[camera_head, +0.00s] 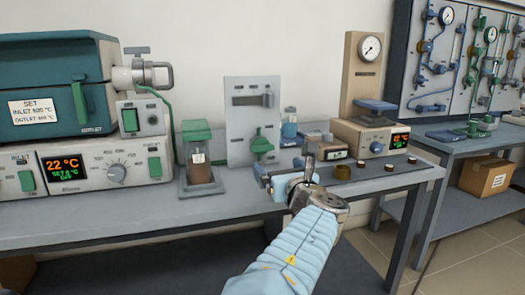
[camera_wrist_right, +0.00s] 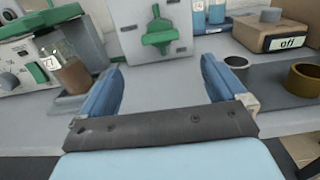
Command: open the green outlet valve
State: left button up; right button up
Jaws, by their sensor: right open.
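A green valve handle (camera_head: 262,143) sits low on the front of an upright grey panel (camera_head: 237,122) at the back of the bench. In the right wrist view the green handle (camera_wrist_right: 160,38) is ahead, near the top centre, with a broad crosswise part and a narrow upright part. My right gripper (camera_head: 284,168) is in front of the panel, a little right of and below the handle. In the wrist view its blue fingers (camera_wrist_right: 163,72) are spread, with nothing between them and the handle beyond the tips. My left gripper is out of view.
A green-lidded jar (camera_head: 201,170) of brown material stands left of the panel, beside the furnace (camera_head: 55,90). A blue-capped bottle (camera_head: 289,128) and a balance-like unit (camera_head: 370,137) are to the right. Small cups (camera_wrist_right: 304,79) stand on a dark mat right of my fingers.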

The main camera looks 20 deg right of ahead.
aim_at(263, 151)
jog(key=w, duration=0.6)
jog(key=w+p, duration=0.1)
jog(key=w, duration=0.4)
jog(key=shift+w+a, duration=0.2)
jog(key=shift+w, duration=0.2)
jog(key=c, duration=1.1)
jog(key=shift+o, duration=0.2)
